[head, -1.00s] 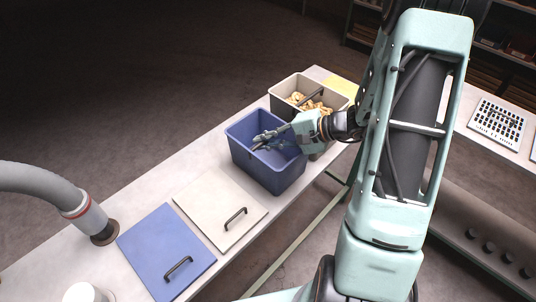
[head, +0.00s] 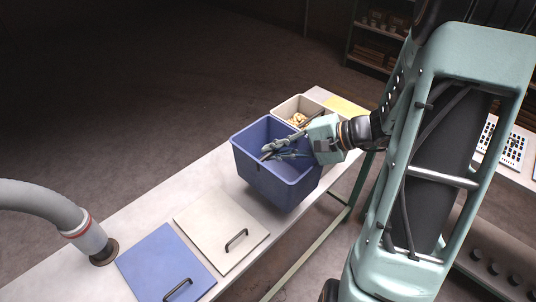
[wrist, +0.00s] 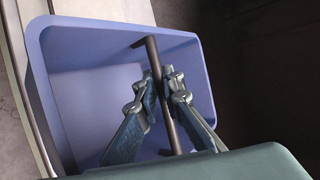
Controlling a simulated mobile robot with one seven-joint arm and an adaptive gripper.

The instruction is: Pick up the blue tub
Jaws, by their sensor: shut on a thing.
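The blue tub (head: 262,180) is an open, deep box with a dark bar handle (wrist: 154,58) across its top. In the head view it hangs above the white bench, roughly level. My gripper (head: 272,150) reaches over it from the right. In the wrist view the fingers of my gripper (wrist: 164,82) are shut on the bar from both sides. The tub's wall (wrist: 85,85) and floor show there, and the part of the inside I can see looks empty.
A cream tub (head: 284,107) with tan pieces stands right behind the blue tub. A cream lid (head: 215,215) and a blue lid (head: 160,262) lie in front on the bench (head: 130,207). A grey bent pipe (head: 88,237) rises at the left.

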